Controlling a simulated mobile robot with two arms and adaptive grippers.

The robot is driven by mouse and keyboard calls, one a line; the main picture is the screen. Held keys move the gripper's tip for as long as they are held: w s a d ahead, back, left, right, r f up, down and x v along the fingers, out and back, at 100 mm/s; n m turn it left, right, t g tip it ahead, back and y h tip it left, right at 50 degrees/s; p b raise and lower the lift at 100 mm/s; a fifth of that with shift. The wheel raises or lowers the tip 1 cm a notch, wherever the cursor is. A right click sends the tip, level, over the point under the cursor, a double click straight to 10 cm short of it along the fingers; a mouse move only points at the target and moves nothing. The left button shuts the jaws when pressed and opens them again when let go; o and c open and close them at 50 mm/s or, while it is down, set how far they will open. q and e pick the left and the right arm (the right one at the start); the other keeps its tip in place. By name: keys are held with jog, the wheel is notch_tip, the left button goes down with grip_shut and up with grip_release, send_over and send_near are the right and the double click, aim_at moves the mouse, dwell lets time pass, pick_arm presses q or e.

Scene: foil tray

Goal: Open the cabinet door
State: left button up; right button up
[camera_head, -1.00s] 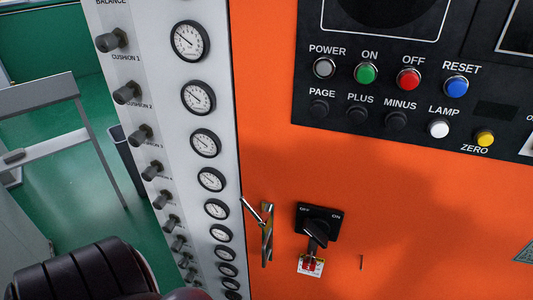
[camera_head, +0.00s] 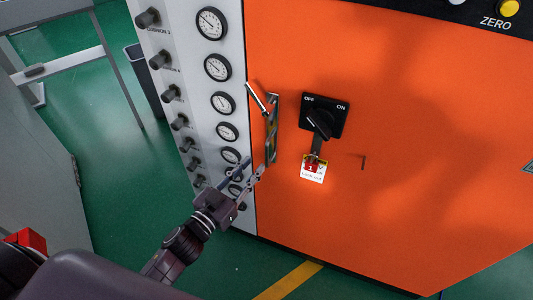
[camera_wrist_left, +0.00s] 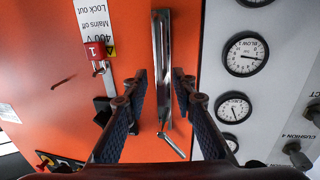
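The orange cabinet door (camera_head: 400,150) appears closed. Its metal latch handle (camera_head: 271,130) is on the door's left edge, with a thin lever (camera_head: 257,98) sticking out at its upper end in the head view. My left gripper (camera_head: 255,168) is open at the handle's lower end. In the left wrist view, the two fingers of the left gripper (camera_wrist_left: 161,82) stand apart on either side of the handle (camera_wrist_left: 161,50), with a gap on each side. The lever (camera_wrist_left: 171,145) shows below them there. My right gripper is not in view.
A black OFF/ON rotary switch (camera_head: 323,116) with a red lock and tag (camera_head: 314,170) is right of the handle. A pale panel (camera_head: 234,60) with gauges and knobs is left of it. A grey bin (camera_head: 143,75) stands farther left on green floor.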

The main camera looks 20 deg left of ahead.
aim_at(266, 151)
pick_arm(q)
jog(key=x, duration=0.4)
jog(key=r+p+x, duration=0.1)
jog(key=x, duration=0.1)
jog(key=shift+w+d, duration=0.15)
jog(key=shift+x, duration=0.8)
grip_shut()
